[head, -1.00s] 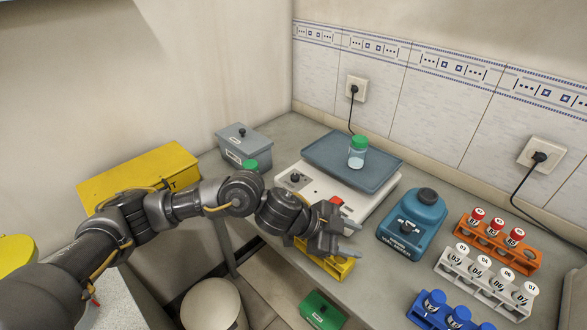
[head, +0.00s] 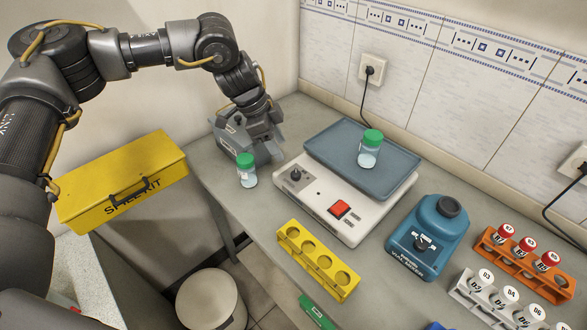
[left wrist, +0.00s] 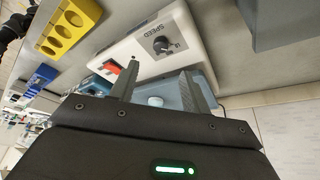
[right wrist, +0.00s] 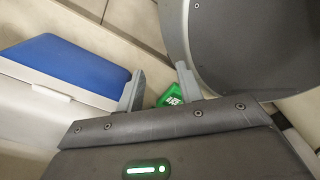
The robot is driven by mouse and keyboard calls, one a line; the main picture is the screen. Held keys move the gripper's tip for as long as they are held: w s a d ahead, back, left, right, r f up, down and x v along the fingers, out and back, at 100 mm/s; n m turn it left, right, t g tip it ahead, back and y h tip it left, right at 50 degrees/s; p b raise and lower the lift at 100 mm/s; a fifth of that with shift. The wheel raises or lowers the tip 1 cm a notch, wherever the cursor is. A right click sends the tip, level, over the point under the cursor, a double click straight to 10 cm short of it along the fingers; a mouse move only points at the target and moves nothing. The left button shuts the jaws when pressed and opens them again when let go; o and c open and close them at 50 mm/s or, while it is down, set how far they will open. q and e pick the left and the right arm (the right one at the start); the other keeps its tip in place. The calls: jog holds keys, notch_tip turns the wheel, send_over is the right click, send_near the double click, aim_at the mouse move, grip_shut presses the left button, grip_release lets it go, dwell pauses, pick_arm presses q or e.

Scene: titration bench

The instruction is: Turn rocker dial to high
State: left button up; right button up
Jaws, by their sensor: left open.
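The rocker (head: 320,215) is a white box with a blue-grey tray on top, in the middle of the bench in the head view. Its dark dial (head: 295,174) sits at the left of the sloped front, with a red switch (head: 339,209) to its right. In the left wrist view the dial (left wrist: 162,45) shows beside the word SPEED, beyond the fingers. My left gripper (head: 250,148) is open and empty, left of the rocker, apart from the dial and pointing downward. My right gripper (right wrist: 160,88) shows only in the right wrist view, its fingers apart with nothing between them.
A green-lidded jar (head: 246,170) stands close in front of my left gripper. Another jar (head: 370,149) stands on the rocker tray. A yellow rack (head: 318,261) lies in front, a blue vortexer (head: 426,240) to the right. A grey box is partly hidden behind my left gripper.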

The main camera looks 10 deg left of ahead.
aim_at(295, 173)
pick_arm(q)
jog(key=b+x, duration=0.5)
jog(key=x, duration=0.3)
jog(key=shift+f+b, duration=0.1)
jog(key=shift+b, duration=0.3)
jog(key=shift+b+x, duration=0.65)
jog(key=shift+x, duration=0.2)
jog(key=shift+d, duration=0.15)
jog(key=c, duration=0.7)
jog(key=shift+c, duration=1.4)
pick_arm(e)
notch_tip(295, 173, down, 8)
jog(key=w+d, duration=0.1)
jog(key=w, duration=0.1)
jog(key=shift+d+r, duration=0.2)
jog(key=shift+d, duration=0.2)
